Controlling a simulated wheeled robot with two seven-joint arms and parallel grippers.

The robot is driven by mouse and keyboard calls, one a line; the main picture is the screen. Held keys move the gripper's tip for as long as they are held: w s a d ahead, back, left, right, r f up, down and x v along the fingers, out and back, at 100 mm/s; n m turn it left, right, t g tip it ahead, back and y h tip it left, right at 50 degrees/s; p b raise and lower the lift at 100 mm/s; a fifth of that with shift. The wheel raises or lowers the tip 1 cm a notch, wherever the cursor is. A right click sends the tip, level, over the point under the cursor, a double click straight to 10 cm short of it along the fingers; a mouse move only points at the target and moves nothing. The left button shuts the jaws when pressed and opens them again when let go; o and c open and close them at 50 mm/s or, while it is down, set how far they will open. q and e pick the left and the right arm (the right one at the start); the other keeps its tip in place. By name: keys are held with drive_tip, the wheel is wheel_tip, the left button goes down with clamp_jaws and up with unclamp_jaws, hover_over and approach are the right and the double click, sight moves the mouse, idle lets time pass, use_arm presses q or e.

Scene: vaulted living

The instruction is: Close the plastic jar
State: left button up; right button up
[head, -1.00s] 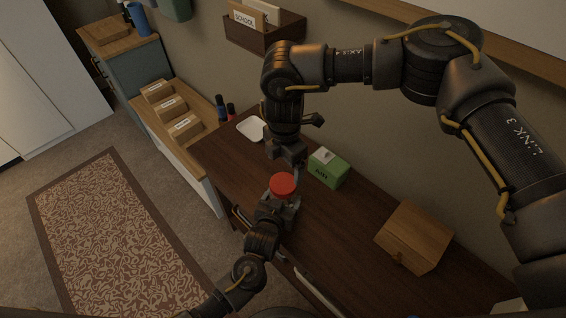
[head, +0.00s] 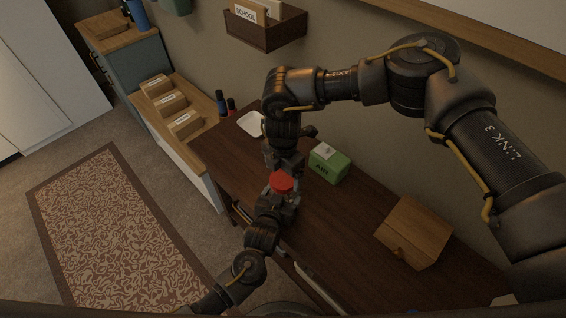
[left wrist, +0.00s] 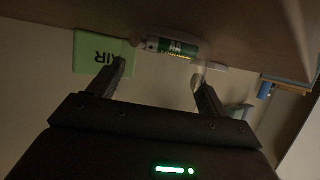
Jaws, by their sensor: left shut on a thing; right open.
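The plastic jar shows in the left wrist view as a clear, see-through body (left wrist: 199,70) with a green and white item in it. My left gripper (head: 280,202) is shut on the jar, with its fingers (left wrist: 155,82) at either side of it. In the head view only the red lid (head: 282,183) shows clearly, at the top of the jar; the body is hidden by my left gripper. I cannot tell whether the lid is tight. My right gripper (head: 286,172) is open, pointing down right at the lid; contact is unclear.
On the dark wooden desk (head: 335,225) stand a green box (head: 329,163) just right of the grippers, a wooden box (head: 413,233) farther right and a white dish (head: 250,123) behind. The desk between the two boxes is clear. A low shelf (head: 190,140) adjoins at the left.

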drive_tip(key=shift+f, duration=1)
drive_tip(key=c, duration=1)
drive_tip(key=m, duration=0.3)
drive_tip(key=shift+c, duration=0.2)
drive_tip(key=o, duration=1.1)
drive_tip(key=shift+r, duration=2.25)
drive_tip(key=shift+c, duration=0.3)
